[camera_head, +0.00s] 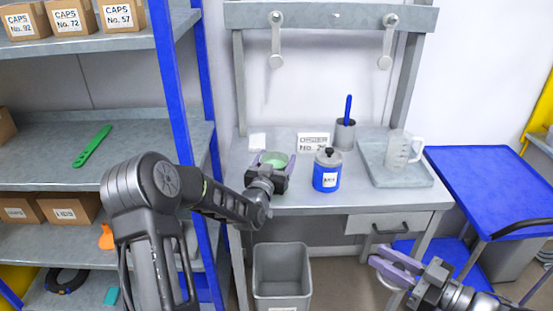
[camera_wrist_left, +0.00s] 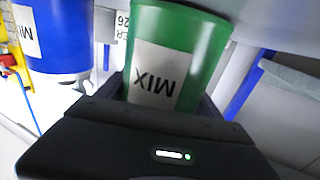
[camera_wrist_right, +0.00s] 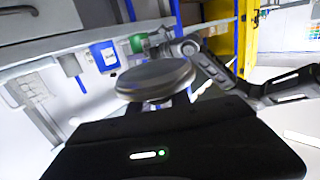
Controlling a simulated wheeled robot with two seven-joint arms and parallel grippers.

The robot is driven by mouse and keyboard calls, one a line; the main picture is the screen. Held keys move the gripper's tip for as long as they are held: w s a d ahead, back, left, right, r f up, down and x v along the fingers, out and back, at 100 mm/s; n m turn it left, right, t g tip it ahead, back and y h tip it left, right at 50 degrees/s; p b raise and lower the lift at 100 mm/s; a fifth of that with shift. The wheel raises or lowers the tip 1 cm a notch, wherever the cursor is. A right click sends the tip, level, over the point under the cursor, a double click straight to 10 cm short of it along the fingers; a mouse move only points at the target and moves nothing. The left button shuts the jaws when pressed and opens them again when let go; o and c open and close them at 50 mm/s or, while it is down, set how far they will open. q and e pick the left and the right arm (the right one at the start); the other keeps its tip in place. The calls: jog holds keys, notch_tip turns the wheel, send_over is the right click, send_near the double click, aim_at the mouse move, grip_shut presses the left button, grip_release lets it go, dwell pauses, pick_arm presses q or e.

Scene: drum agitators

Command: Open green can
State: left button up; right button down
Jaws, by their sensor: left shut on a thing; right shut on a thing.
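The green can (camera_head: 277,158) is at the left front of the workbench; its light green open top shows in the head view. Its green side with a MIX label (camera_wrist_left: 175,60) fills the left wrist view, upside down. My left gripper (camera_head: 272,163) is shut around the can's sides. My right gripper (camera_head: 393,265) is in front of the bench's right side, away from the can. It is shut on a round grey lid (camera_wrist_right: 155,80), seen clearly in the right wrist view and mostly hidden behind the fingers in the head view.
A blue can (camera_head: 326,178) with a black-knobbed lid stands right of the green can. Behind are a grey cup (camera_head: 345,135) with a blue stick and an order card (camera_head: 313,141). A tray (camera_head: 395,178) holds a clear jug (camera_head: 398,150). A grey bin (camera_head: 281,270) stands below.

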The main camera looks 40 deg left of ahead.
dwell(0.3)
pick_arm(q)
jog(key=shift+f, duration=0.1)
pick_arm(e)
jog(key=shift+f, duration=0.2)
pick_arm(q)
jog(key=o, duration=2.1)
pick_arm(e)
jog(key=shift+r, duration=0.1)
jog(key=shift+r, duration=0.1)
pick_arm(q)
jog(key=shift+r, duration=0.2)
pick_arm(e)
jog(key=shift+r, duration=0.15)
pick_arm(q)
jog(key=b+v, duration=0.2)
jog(key=v, duration=1)
jog(key=shift+d+f+b, duration=0.1)
jog(key=shift+f+b, duration=0.05)
jog(key=shift+b, duration=0.2)
pick_arm(e)
notch_tip(320, 180, down, 3)
jog(key=shift+r, duration=0.1)
jog(key=shift+d, duration=0.1)
